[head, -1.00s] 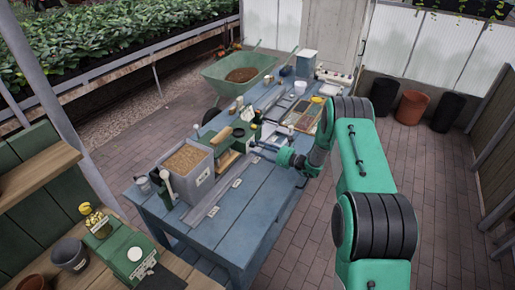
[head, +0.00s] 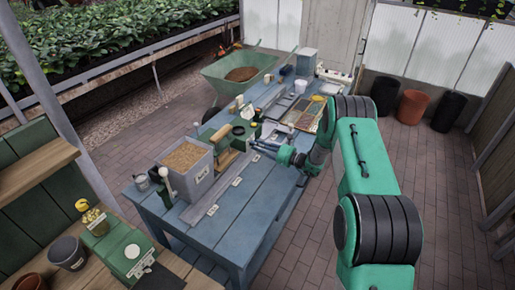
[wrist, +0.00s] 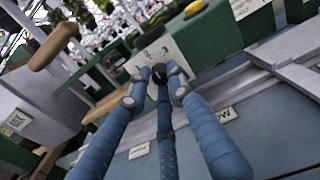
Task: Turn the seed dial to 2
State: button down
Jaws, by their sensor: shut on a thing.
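The seed dial (wrist: 158,70) is a dark knob on a pale face plate (wrist: 172,50) on the front of a green machine (wrist: 205,38) in the wrist view. My gripper (wrist: 159,76) has its blue fingers closed around the knob, which they partly cover. In the head view my gripper (head: 256,146) reaches from the right to the machine on the blue workbench (head: 240,215); the dial itself cannot be made out there.
A grey bin of seed-like material (head: 190,170) stands left of the machine, with a wooden-handled part (head: 226,158) close by. Trays and pots (head: 300,115) stand farther along the bench. A green wheelbarrow (head: 238,78) is behind. The bench's near part is mostly clear.

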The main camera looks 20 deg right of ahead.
jog(key=shift+w+r, duration=0.1)
jog(key=shift+r, duration=0.15)
jog(key=c, duration=1.6)
grip_release()
jog(key=shift+o, duration=0.2)
jog(key=shift+f, duration=0.1)
jog(key=v, duration=1.2)
